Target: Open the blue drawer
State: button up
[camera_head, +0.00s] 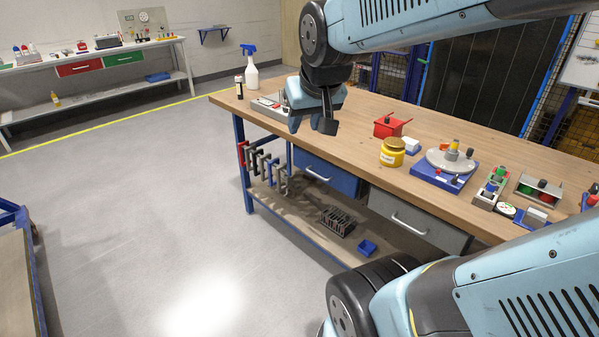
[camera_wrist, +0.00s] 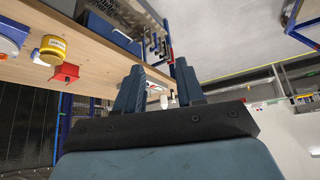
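The blue drawer (camera_head: 340,181) sits under the wooden workbench top (camera_head: 360,130), left of a grey drawer, and looks shut. Its pale bar handle (camera_head: 317,174) is on its front. My gripper (camera_head: 311,123) is in the air over the bench's left part, above and apart from the drawer. Its two fingers are spread with nothing between them. In the wrist view the fingers (camera_wrist: 157,88) are also apart, and the blue drawer (camera_wrist: 100,28) shows at upper left, away from them.
The grey drawer (camera_head: 412,221) has its own handle. Clamps (camera_head: 262,165) hang at the bench's left end. A red box (camera_head: 388,127), yellow jar (camera_head: 392,152) and rotary jig (camera_head: 446,165) stand on top. The floor (camera_head: 170,220) before the bench is clear.

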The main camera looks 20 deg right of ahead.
jog(key=w+d+f+m+t, duration=0.1)
jog(key=w+d+f+t, duration=0.1)
jog(key=w+f, duration=0.5)
jog(key=w+d+f+m+t, duration=0.1)
jog(key=w+d+f+m, duration=0.2)
jog(key=w, duration=0.9)
jog(key=w+d+f+t, duration=0.2)
jog(key=w+f, duration=0.4)
jog(key=w, duration=0.3)
jog(key=w+d+f+m+t, duration=0.1)
jog(key=w+d+f+m, duration=0.15)
jog(key=f, duration=0.35)
jog(key=w+d+f+m+t, duration=0.1)
jog(key=w+f, duration=0.2)
jog(key=f, duration=0.3)
jog(key=s+d+f+m+t+h, duration=0.2)
jog(key=s+d+f+m+h, duration=0.3)
jog(key=f, duration=0.5)
jog(key=s+d+f+m+t+h, duration=0.2)
jog(key=s+f+m, duration=0.1)
jog(key=f+m, duration=0.55)
jog(key=x, duration=1.3)
jog(key=shift+d+n, duration=0.3)
jog(key=shift+f, duration=0.1)
jog(key=shift+c, duration=0.4)
